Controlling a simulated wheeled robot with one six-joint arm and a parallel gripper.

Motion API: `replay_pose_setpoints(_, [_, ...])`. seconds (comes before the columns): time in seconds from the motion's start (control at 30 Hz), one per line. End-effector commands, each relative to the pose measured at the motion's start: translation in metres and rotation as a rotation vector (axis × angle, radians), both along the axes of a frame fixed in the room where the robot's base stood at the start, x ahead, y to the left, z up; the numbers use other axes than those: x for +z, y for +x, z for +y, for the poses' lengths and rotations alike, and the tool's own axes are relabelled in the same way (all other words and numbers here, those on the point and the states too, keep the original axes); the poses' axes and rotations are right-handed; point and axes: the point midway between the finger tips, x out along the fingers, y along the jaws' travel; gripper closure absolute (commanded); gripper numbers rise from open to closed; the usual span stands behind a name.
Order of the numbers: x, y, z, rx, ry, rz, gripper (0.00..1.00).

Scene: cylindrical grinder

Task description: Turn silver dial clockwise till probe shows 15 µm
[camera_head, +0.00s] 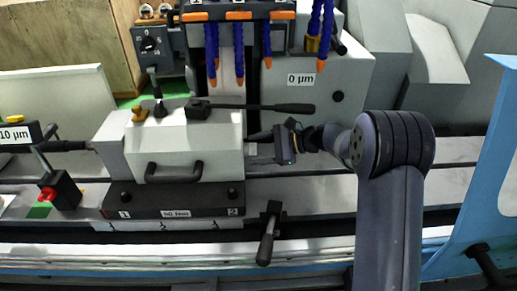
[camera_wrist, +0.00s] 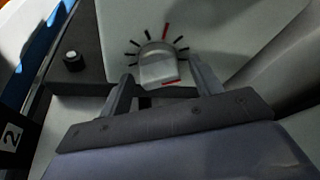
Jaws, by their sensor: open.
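The silver dial (camera_wrist: 158,66) shows in the wrist view on a light grey face, ringed by black ticks with one red tick above it. A red mark shows at the dial's lower edge. My gripper (camera_wrist: 161,74) is open, with a finger on each side of the dial; I cannot tell whether either touches it. In the head view my gripper (camera_head: 284,143) is at the right side of the grey housing (camera_head: 172,140), and the dial is hidden. A readout (camera_head: 300,79) shows "0 µm", and another (camera_head: 15,134) at the left edge shows "10 µm". Which belongs to the probe is unclear.
A black lever (camera_head: 268,232) stands below my gripper. Blue hoses with orange tips (camera_head: 322,40) hang above.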

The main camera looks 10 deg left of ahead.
Motion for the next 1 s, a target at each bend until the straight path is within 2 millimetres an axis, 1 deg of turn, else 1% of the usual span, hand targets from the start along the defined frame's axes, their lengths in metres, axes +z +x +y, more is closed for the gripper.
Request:
replay_pose_setpoints(0.17, [0.0, 0.0, -0.002, -0.001, 0.0, -0.001, 0.39])
replay_pose_setpoints(0.27, [0.001, 0.001, -0.011, -0.003, 0.0, -0.003, 0.39])
replay_pose_setpoints(0.37, [0.002, 0.003, -0.028, -0.006, 0.0, -0.001, 0.39])
replay_pose_setpoints(0.6, [0.001, 0.006, -0.084, -0.005, 0.0, -0.002, 0.39])
replay_pose_setpoints(0.7, [0.002, 0.006, -0.103, -0.004, 0.0, -0.001, 0.39])
replay_pose_setpoints(0.83, [0.003, 0.007, -0.12, -0.002, 0.0, -0.001, 0.39])
replay_pose_setpoints(0.9, [0.003, 0.007, -0.127, -0.002, 0.0, -0.001, 0.39])
replay_pose_setpoints(1.0, [0.004, 0.007, -0.131, -0.001, 0.001, 0.0, 0.39])
